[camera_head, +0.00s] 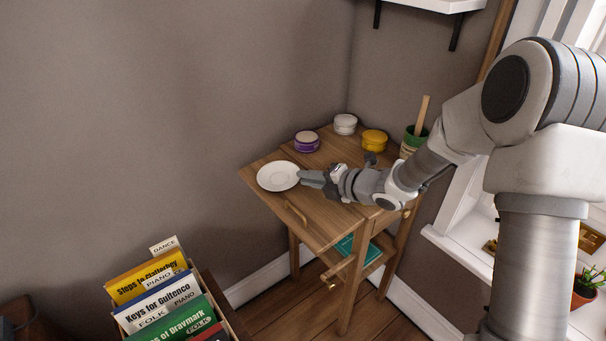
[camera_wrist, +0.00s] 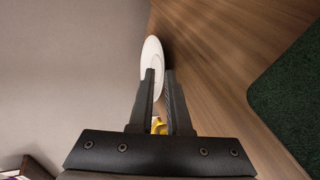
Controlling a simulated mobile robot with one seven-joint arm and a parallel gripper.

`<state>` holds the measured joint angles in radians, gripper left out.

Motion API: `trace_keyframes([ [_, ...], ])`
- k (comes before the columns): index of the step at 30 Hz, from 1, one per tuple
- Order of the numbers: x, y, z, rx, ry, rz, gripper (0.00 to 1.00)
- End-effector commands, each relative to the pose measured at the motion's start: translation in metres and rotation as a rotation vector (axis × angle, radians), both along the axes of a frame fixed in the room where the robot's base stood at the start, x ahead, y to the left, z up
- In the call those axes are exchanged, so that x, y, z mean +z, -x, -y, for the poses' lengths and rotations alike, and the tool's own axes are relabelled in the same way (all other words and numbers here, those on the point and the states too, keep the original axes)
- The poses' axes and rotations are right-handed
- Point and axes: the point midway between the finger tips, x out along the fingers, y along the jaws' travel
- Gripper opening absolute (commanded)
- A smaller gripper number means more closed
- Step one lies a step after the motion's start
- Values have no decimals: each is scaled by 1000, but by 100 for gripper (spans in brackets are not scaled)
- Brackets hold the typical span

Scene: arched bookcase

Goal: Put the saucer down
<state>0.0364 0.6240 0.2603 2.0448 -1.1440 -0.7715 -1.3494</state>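The white saucer (camera_head: 278,176) is at the left end of the wooden table top, roughly level. My gripper (camera_head: 303,177) reaches in from the right, low over the table, with its fingertips at the saucer's right rim. In the wrist view the saucer (camera_wrist: 152,55) lies at the tips of my gripper (camera_wrist: 160,74). The fingers are close together with the near rim between them; the left finger covers part of it. A dark band runs beside the saucer on the wood. I cannot tell whether the saucer's underside touches the table.
The wooden table (camera_head: 320,215) bears a purple tin (camera_head: 306,142), a white tin (camera_head: 345,124), a yellow tin (camera_head: 374,140) and a green pot (camera_head: 413,140) behind my arm. A book crate (camera_head: 235,325) stands at the lower left. The front left of the table top is clear.

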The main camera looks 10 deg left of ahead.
Motion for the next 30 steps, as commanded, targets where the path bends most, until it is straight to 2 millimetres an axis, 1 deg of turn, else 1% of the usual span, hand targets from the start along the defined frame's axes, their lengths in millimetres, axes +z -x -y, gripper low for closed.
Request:
trace_keyframes([
  [1,10,5,12,-6,1,1,15],
  [6,26,24,45,-5,-1,3,15],
  [12,39,39,71,-2,-2,5,15],
  [16,41,45,79,-1,-3,3,15],
  [22,43,46,82,-2,-3,4,15],
  [25,47,42,86,-40,10,-5,15],
  [28,60,32,101,-157,38,-39,15],
  [29,65,28,109,-210,47,-56,15],
  [30,74,23,121,-293,56,-79,15],
])
